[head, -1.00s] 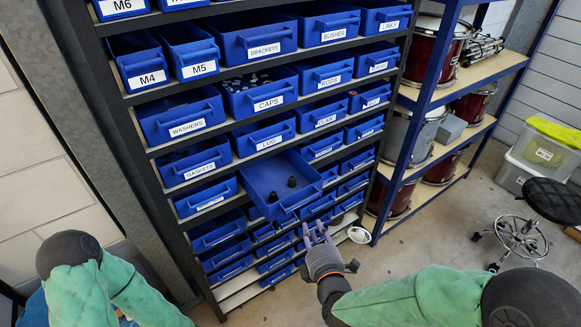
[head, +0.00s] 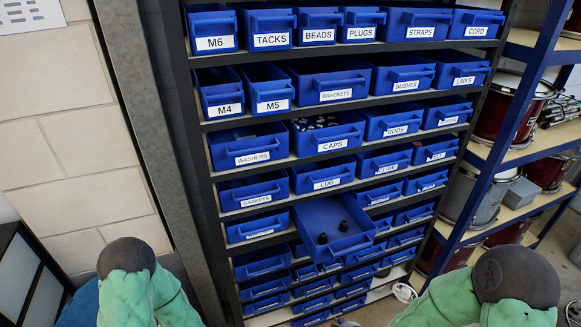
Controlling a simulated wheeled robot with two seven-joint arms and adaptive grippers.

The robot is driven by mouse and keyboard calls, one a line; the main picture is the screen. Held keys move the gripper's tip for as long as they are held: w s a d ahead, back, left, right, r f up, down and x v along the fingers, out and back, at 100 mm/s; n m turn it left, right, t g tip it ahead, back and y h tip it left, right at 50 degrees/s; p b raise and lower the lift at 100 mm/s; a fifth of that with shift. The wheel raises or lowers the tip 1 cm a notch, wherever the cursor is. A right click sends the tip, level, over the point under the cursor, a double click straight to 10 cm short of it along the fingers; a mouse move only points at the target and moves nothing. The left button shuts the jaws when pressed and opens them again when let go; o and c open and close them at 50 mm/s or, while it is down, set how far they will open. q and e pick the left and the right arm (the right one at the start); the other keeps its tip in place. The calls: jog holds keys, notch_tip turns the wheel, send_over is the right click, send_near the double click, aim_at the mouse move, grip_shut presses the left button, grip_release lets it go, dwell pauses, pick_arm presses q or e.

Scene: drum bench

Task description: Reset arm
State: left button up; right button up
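My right arm (head: 475,300) comes in at the lower right in green covering with a dark joint. Only a small sliver of what looks like my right gripper (head: 345,322) shows at the bottom edge, and its fingers are cut off. My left arm (head: 140,285) is at the lower left, and its gripper is out of view. A blue drawer (head: 352,246) is pulled out from the rack below the LUGS bin, with two small dark parts (head: 343,226) inside.
A tall dark rack holds rows of labelled blue bins, among them CAPS (head: 330,146) and WASHERS (head: 252,157). A blue-framed shelf with drums (head: 500,110) stands at the right. A pale block wall (head: 70,150) is at the left.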

jog(key=s+a+f+m+g+y, duration=0.2)
jog(key=s+a+f+m+g, duration=0.2)
jog(key=s+f+m+g, duration=0.3)
jog(key=s+f+m, duration=0.3)
jog(key=s+f, duration=0.2)
jog(key=f, duration=0.2)
jog(key=shift+s, duration=0.2)
dwell(0.5)
